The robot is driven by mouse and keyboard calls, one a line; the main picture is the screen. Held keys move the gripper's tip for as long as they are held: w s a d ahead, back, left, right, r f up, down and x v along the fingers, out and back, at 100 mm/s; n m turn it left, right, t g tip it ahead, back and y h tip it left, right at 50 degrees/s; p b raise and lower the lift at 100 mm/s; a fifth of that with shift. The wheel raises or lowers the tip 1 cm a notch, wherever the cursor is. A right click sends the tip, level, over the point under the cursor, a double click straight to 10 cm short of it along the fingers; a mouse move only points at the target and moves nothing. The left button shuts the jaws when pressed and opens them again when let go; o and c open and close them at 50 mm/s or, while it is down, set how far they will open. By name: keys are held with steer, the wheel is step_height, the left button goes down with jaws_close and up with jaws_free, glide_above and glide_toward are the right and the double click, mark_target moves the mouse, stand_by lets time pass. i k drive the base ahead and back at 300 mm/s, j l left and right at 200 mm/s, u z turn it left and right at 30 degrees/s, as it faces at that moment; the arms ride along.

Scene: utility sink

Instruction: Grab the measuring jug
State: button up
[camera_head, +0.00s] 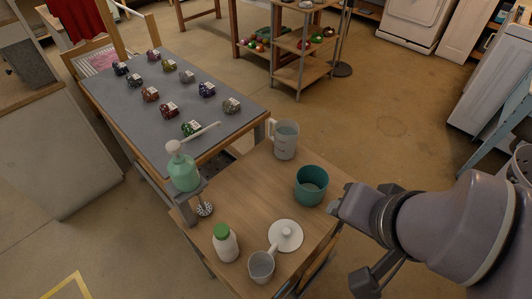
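The measuring jug (285,140) is a translucent grey-white jug standing upright at the far end of the small wooden table (257,192). Its handle is on its left side. My gripper (354,243) is at the right edge of this table, nearer to me than the jug and apart from it. Its two fingers are spread wide, with nothing seen between them.
A teal pot (311,186) stands between the jug and my gripper. A white lid (286,236), a grey mug (262,266), a green-capped bottle (225,243) and a green pump bottle (182,168) are nearby. A grey-topped table (175,92) holds several small colourful items.

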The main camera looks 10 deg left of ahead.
mark_target(286, 131)
steer(key=j, duration=0.5)
steer(key=k+j, duration=0.15)
steer(key=j, duration=0.3)
steer(key=j+z, duration=0.1)
steer(key=j, duration=0.4)
steer(key=k+j, duration=0.15)
steer(key=j, duration=0.3)
steer(key=k+j, duration=0.1)
steer(key=j, duration=0.4)
steer(key=k+j, duration=0.1)
steer(key=j, duration=0.4)
steer(key=i+j+z, duration=0.1)
steer(key=i+j, duration=0.35)
steer(key=i, duration=0.25)
steer(key=i+j+z, duration=0.1)
steer(key=i+j, duration=0.4)
steer(key=i, duration=0.15)
